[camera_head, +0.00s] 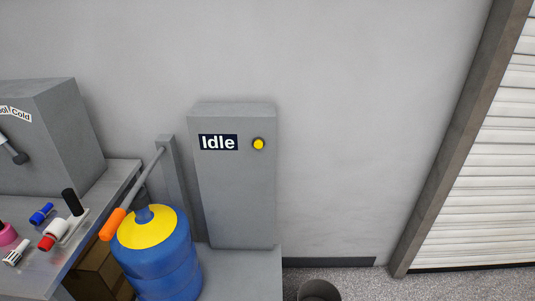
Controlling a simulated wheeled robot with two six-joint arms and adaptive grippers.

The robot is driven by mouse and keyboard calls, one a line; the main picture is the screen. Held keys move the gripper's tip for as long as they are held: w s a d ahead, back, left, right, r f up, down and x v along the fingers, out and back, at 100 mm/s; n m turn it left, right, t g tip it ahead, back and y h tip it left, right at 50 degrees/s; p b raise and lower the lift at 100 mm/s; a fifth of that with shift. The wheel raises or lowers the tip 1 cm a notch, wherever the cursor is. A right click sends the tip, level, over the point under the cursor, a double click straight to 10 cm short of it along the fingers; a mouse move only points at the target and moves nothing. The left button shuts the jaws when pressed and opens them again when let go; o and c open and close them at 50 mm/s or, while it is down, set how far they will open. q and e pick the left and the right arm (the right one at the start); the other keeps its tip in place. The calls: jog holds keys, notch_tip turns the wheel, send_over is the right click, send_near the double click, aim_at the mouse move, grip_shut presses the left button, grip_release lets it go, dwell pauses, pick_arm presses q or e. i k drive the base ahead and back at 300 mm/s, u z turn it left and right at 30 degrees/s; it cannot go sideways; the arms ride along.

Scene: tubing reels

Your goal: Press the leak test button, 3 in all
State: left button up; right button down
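A tall grey box (235,195) stands against the wall on a grey base. Its front carries a dark label reading "Idle" (218,142). A round yellow button (258,144) with a dark ring sits to the right of the label. Nothing touches the button. Neither of my grippers shows in the head view.
A blue jug with a yellow top (150,235) stands left of the box, an orange-ended lever (112,224) beside it. A metal table (115,185) at left holds several small fittings. A grey bin (319,291) stands on the floor. The wall right of the box is clear.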

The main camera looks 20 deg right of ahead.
aim_at(259, 144)
jog(key=k, duration=0.45)
jog(key=u, duration=0.4)
jog(key=i, duration=1.35)
jog(key=z, duration=0.6)
